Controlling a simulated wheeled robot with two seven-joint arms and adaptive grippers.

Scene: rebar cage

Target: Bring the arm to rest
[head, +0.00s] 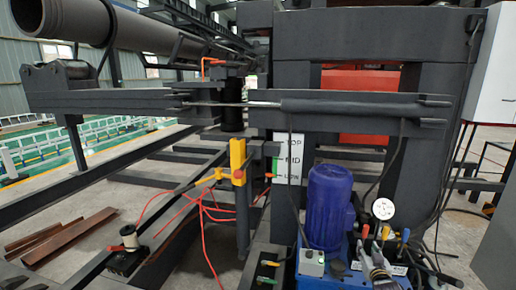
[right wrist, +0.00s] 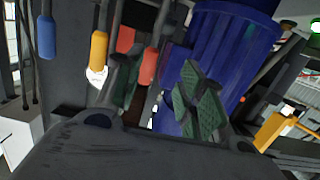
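My right gripper (head: 377,256) is at the lower right of the head view, in front of the levers on the blue hydraulic unit. In the right wrist view its two green-padded fingers (right wrist: 160,95) stand apart with a gap between them, and nothing is held. A red lever handle (right wrist: 149,66) hangs close by the left finger, and whether they touch is unclear. A yellow handle (right wrist: 99,50) and a blue handle (right wrist: 46,37) are farther left. My left gripper is not in view.
A blue motor (head: 328,207) stands left of the right gripper, with a white-faced gauge (head: 383,209) just above the gripper. A TOP/MID/LOW sign (head: 289,159) and a yellow post (head: 238,160) are farther left. Red cords (head: 203,215) run across the frame.

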